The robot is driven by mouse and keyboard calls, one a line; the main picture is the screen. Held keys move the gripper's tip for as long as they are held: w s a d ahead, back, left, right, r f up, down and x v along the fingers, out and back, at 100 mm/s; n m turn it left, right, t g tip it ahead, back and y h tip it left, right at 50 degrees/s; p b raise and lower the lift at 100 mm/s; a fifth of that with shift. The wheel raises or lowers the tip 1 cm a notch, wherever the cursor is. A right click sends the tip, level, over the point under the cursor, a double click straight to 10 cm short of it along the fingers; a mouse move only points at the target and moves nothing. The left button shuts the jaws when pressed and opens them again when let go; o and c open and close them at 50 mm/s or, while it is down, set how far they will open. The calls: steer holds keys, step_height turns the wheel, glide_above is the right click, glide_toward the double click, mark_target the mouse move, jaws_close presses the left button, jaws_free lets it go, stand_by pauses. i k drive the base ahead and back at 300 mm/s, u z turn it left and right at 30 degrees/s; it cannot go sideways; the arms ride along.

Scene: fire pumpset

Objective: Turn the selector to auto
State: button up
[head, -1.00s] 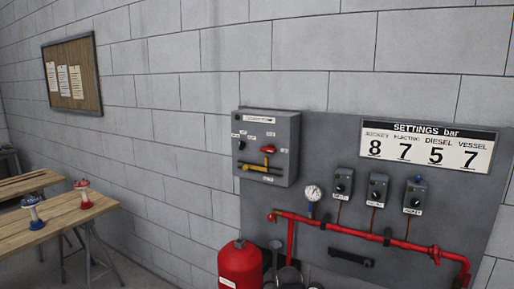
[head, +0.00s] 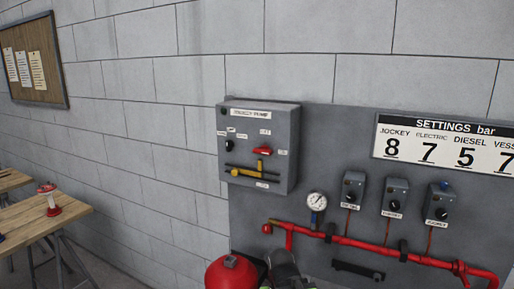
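A grey control box (head: 285,160) is on the wall panel, with a title label that seems to read jockey pump. A small black selector knob (head: 229,146) is on the left of its face, with small labels around its top; they are too blurred to read surely, and so is its pointer direction. To its right is a red handle (head: 262,151). A yellow lever (head: 259,168) and a dark horizontal bar are below. I cannot make out my gripper; a dark grey shape at the bottom edge may be part of my arm.
A settings board (head: 445,145) hangs at right. Three small boxes with black knobs, including one (head: 352,190), and a gauge (head: 317,201) sit above a red pipe (head: 380,247). A red cylinder (head: 231,273) stands below the control box. A wooden table (head: 45,220) is at left.

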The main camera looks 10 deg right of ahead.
mark_target(230, 143)
steer(key=u, duration=2.05)
steer(key=i, duration=0.45)
steer(key=z, duration=0.15)
steer(key=k, duration=0.9)
steer(key=z, duration=0.15)
steer(key=i, duration=0.9)
steer(key=u, duration=0.1)
